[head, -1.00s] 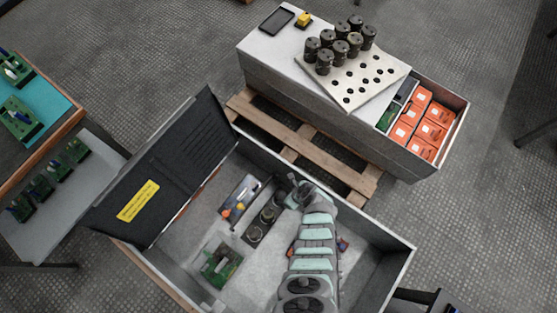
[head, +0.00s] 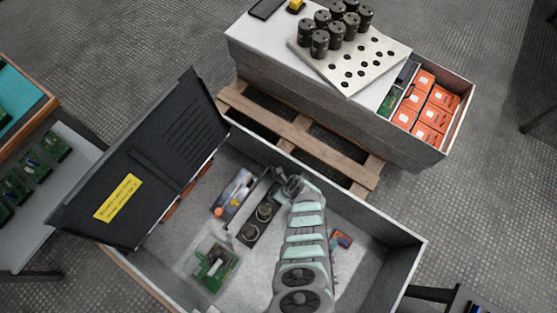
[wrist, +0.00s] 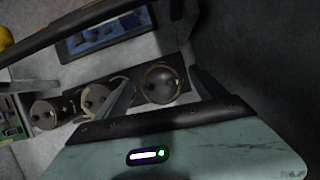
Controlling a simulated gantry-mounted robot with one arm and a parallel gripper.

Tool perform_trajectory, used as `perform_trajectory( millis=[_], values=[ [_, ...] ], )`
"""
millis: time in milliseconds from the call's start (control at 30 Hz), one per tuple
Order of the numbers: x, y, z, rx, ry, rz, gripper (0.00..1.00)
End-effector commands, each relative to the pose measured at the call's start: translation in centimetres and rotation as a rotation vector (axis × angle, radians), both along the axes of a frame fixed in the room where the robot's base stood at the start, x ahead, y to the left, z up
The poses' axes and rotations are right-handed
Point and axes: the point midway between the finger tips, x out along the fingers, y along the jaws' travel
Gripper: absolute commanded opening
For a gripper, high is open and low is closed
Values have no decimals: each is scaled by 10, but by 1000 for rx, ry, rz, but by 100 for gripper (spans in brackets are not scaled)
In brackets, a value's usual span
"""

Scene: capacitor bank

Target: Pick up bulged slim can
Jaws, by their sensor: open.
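Round-topped cans stand in a row in a dark strip holder (head: 240,238) inside the open grey box. In the head view, two cans (head: 264,211) (head: 248,230) show, and my gripper (head: 283,186) covers the far end of the row. In the wrist view, my open gripper (wrist: 163,92) has one finger on each side of the end can (wrist: 160,83). I cannot tell whether the fingers touch it. The middle can (wrist: 95,97) and the other end can (wrist: 45,115) stand to the left. Which can is bulged is not clear.
A framed panel (head: 236,190) lies beside the row, and a green circuit board (head: 213,266) lies nearer. The box's black lid (head: 150,170) stands open at left. Behind, a crate carries a perforated plate (head: 350,65) with several dark cans.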

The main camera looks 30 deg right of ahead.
Motion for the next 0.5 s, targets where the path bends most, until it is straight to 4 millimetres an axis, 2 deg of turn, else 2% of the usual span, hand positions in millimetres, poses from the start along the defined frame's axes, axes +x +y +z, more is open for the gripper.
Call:
perform_trajectory(
  millis=[233,500],
  values=[
    [2,0,-1,-1,-1,1,81],
    [2,0,-1,-1,-1,1,59]
  ],
)
